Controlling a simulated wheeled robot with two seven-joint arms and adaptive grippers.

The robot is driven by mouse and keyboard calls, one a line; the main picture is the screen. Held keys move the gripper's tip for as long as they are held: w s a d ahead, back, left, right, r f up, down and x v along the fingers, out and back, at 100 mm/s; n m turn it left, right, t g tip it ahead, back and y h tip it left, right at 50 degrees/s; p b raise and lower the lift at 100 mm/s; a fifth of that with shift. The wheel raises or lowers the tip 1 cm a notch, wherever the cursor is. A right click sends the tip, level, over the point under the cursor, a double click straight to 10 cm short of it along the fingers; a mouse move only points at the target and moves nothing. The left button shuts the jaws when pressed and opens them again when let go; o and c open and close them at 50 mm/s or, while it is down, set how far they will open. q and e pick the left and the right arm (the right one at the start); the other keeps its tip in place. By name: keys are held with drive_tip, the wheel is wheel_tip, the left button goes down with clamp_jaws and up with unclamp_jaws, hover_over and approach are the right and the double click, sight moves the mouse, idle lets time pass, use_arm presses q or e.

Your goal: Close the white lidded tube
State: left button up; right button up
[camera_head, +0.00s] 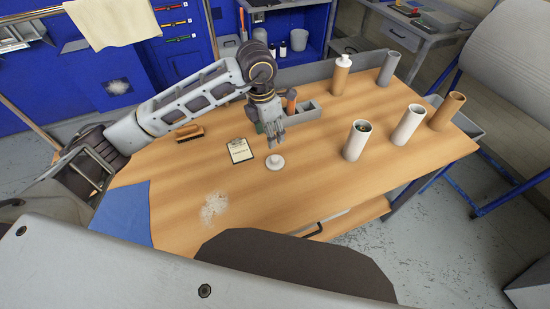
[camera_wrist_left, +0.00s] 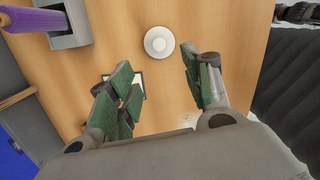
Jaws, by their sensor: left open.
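A small round white lid with a knob (camera_head: 275,162) lies on the wooden table; it also shows in the left wrist view (camera_wrist_left: 158,42). My left gripper (camera_head: 275,138) is above the table just behind the lid, fingers pointing down. In the left wrist view its green-padded fingers (camera_wrist_left: 156,62) are spread with nothing between them, and the lid lies beyond the tips. A white tube (camera_head: 354,144) stands upright and uncapped to the right, with something dark and coloured inside. A second white tube (camera_head: 408,126) stands open behind it. My right gripper is not in view.
A brown tube with a white top (camera_head: 341,75), a grey tube (camera_head: 388,69) and a brown tube (camera_head: 446,112) stand at the back right. A grey bin (camera_head: 304,112), clipboard (camera_head: 240,151), brush (camera_head: 190,133) and blue cloth (camera_head: 124,213) are on the table. Pale powder (camera_head: 213,208) lies front left.

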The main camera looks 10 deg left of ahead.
use_arm(q)
approach(274, 158)
drive_tip(key=f, duration=0.1)
drive_tip(key=f+p, duration=0.1)
drive_tip(key=f, duration=0.1)
drive_tip(key=shift+w+d+f, duration=0.1)
drive_tip(key=shift+d+f, duration=0.05)
drive_tip(key=shift+d, duration=0.1)
drive_tip(key=shift+d+f, duration=0.1)
drive_tip(key=shift+f, duration=0.3)
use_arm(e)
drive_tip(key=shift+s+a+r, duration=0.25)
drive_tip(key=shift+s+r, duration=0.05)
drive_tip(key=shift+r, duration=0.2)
use_arm(q)
drive_tip(key=shift+f, duration=0.1)
